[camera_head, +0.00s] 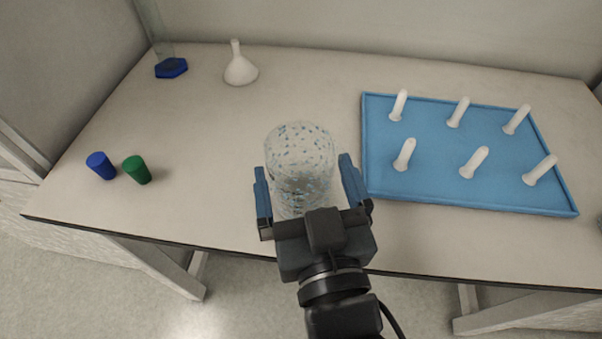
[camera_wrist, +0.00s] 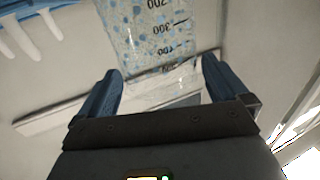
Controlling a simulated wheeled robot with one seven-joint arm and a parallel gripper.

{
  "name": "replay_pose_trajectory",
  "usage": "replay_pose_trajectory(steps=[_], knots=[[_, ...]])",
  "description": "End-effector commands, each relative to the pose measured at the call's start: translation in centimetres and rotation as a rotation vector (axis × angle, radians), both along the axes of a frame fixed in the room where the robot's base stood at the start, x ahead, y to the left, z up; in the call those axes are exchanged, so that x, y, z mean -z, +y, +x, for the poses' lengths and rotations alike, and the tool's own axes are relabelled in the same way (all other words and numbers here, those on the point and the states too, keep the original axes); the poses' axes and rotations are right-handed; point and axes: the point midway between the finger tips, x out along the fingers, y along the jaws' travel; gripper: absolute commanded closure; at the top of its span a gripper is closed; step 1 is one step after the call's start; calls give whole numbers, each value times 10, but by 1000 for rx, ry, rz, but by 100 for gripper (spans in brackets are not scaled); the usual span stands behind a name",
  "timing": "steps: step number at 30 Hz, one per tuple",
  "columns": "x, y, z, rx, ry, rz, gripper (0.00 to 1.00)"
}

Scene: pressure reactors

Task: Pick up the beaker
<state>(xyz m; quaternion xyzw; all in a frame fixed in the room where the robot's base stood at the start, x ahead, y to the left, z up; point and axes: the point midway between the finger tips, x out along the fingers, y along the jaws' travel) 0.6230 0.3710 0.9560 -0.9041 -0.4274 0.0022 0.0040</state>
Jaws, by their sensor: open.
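The beaker (camera_head: 300,150) is clear and speckled and stands upright on the table near its front edge. My gripper (camera_head: 306,178) is open, with one blue finger on each side of the beaker's lower part and visible space on both sides. In the wrist view the beaker (camera_wrist: 152,40) shows printed graduation marks and lies between and beyond the fingertips of my gripper (camera_wrist: 162,78). Part of the beaker's base is hidden behind my gripper in the head view.
A blue tray (camera_head: 440,192) with several white pegs is close on the right. A blue stopper (camera_head: 101,166) and a green stopper (camera_head: 137,170) stand at the left. A white flask (camera_head: 240,68) and a clear cylinder with a blue base (camera_head: 171,68) are at the back left.

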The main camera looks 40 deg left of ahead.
Motion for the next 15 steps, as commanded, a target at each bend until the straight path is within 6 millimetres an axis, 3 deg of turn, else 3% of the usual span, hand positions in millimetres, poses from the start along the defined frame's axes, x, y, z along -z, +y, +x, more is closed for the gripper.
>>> replay_pose_trajectory(steps=[7,15], knots=[[-1,26,22,0,0,2,0],[0,30,26,1,0,0,0]])
